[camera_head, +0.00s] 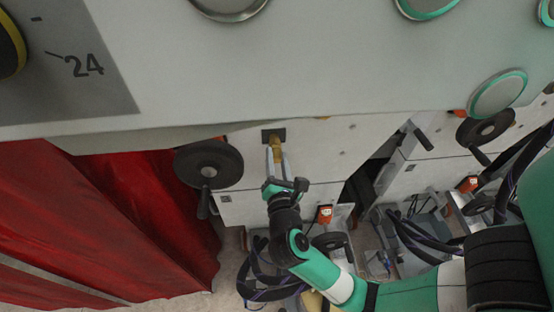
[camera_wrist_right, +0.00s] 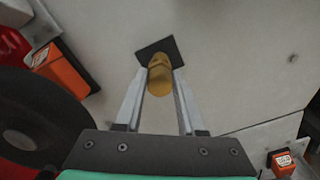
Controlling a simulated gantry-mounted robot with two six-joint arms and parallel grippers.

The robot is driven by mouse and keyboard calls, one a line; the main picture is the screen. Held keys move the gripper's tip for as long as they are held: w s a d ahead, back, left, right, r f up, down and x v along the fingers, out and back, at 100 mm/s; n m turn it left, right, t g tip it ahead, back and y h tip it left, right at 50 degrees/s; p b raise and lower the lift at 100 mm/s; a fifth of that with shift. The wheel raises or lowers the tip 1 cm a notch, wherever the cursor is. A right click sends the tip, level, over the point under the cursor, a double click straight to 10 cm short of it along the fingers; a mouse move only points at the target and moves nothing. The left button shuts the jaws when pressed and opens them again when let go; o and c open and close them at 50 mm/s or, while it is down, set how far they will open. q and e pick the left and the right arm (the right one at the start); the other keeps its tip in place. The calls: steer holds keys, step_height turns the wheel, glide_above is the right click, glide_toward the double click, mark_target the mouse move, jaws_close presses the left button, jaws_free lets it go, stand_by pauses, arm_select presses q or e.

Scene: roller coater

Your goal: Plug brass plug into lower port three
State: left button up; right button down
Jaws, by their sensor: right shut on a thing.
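The brass plug (camera_wrist_right: 160,78) is a short yellow cylinder between my right gripper's fingertips. My right gripper (camera_head: 276,153) is shut on the brass plug, which also shows in the head view (camera_head: 275,143). The plug's far end is at a dark square port plate (camera_wrist_right: 157,52) on the pale machine panel; the plate also shows in the head view (camera_head: 273,134). The plug covers the middle of the plate, so I cannot tell how deep it sits or whether it is in the hole. No port number is readable. My left gripper is not in view.
A black handwheel (camera_head: 208,165) stands just left of the port, close to my right gripper. An orange box (camera_wrist_right: 62,66) is near it. A second handwheel (camera_head: 486,127) is at the right. Red curtain-like sheets (camera_head: 100,215) hang at the left.

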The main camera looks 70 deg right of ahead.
steer(key=shift+c, duration=2.1)
jaws_free()
steer(key=v, duration=1.1)
steer(key=shift+a+b, duration=0.25)
steer(key=shift+b, duration=0.1)
steer(key=shift+s, duration=0.1)
